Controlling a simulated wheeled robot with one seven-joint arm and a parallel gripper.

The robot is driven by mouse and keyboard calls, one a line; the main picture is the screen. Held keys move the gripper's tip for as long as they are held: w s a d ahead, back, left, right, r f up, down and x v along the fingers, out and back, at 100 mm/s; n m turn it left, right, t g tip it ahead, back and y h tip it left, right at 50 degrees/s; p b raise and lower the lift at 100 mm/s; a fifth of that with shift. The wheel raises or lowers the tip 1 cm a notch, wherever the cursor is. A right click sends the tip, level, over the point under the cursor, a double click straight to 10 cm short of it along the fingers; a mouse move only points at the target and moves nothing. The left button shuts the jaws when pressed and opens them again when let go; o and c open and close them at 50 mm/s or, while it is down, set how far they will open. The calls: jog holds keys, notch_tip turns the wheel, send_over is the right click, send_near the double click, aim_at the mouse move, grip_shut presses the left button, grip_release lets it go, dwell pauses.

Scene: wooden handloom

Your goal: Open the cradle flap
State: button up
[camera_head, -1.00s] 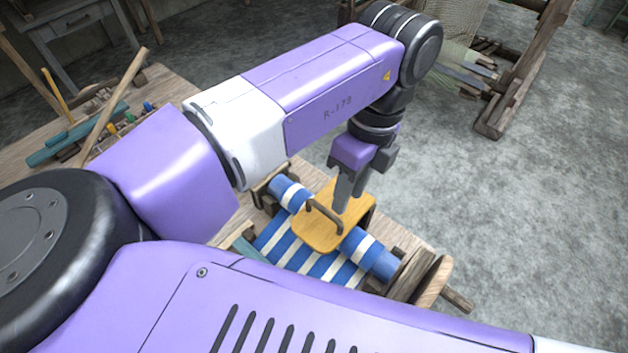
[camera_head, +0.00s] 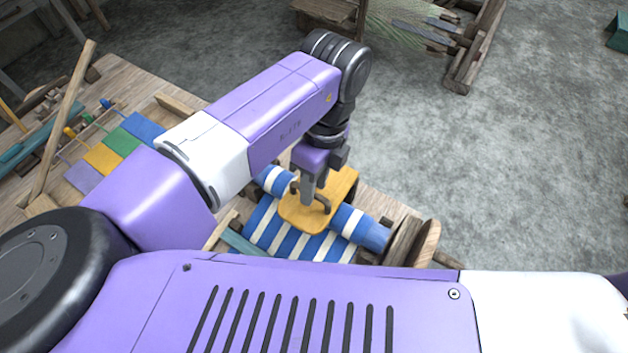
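The cradle flap looks to be the yellow wooden panel (camera_head: 342,186) with a dark curved handle (camera_head: 325,204) on top. It lies over a roll of blue and white striped cloth (camera_head: 350,222) and looks closed. My gripper (camera_head: 307,203) points down at the handle, with its fingers overlapping the handle's left part. The fingers hide some of the handle. I cannot tell whether they touch it or how far apart they are.
A round wooden wheel end (camera_head: 426,243) stands right of the cloth roll. Coloured swatches (camera_head: 120,145) and sticks lie on the wooden table at left. A wooden frame with threads (camera_head: 440,35) stands on the floor behind. The grey floor at right is mostly clear.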

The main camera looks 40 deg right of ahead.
grip_shut()
dwell(1.4)
